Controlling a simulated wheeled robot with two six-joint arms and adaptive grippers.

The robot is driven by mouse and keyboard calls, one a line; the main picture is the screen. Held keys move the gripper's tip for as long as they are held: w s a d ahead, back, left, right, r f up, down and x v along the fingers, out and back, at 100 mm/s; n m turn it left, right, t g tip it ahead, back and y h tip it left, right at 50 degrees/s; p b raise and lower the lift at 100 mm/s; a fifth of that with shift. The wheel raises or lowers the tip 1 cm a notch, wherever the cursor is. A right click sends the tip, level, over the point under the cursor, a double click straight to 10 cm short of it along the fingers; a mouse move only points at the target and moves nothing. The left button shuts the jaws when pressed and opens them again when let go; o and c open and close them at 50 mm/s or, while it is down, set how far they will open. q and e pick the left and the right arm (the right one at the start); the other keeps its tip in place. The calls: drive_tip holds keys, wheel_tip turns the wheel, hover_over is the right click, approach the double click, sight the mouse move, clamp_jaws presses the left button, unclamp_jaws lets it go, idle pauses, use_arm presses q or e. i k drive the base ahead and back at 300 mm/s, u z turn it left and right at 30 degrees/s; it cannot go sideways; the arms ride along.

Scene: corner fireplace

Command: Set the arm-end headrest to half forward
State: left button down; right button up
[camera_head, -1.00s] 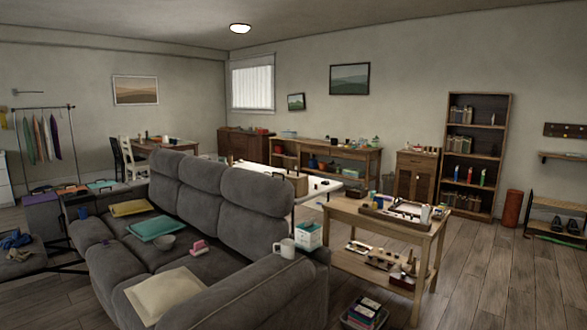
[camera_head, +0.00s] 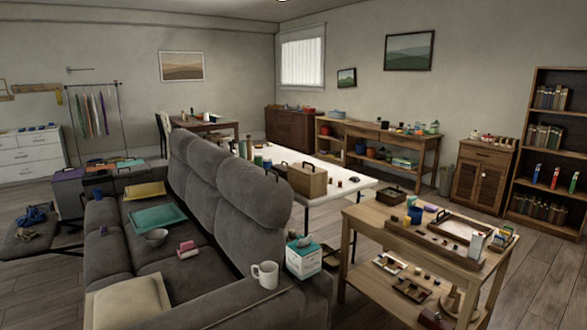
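A long grey sofa (camera_head: 185,278) with three back sections runs from the lower middle toward the back left. Its headrests (camera_head: 262,195) are rounded pads on top of the backrest; the nearest one is largest, at the arm end close to me. I cannot tell the exact tilt of each pad. A white mug (camera_head: 265,274) and a white-and-teal box (camera_head: 303,256) stand on the near arm beside this headrest. Neither of my grippers shows in the head view.
Open wooden floor (camera_head: 545,275) lies at the right.

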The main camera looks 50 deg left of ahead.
sight(259, 193)
drive_tip(key=i, duration=0.35)
drive_tip(key=u, duration=1.5)
drive_tip(key=i, duration=1.85)
drive_tip(key=u, duration=0.35)
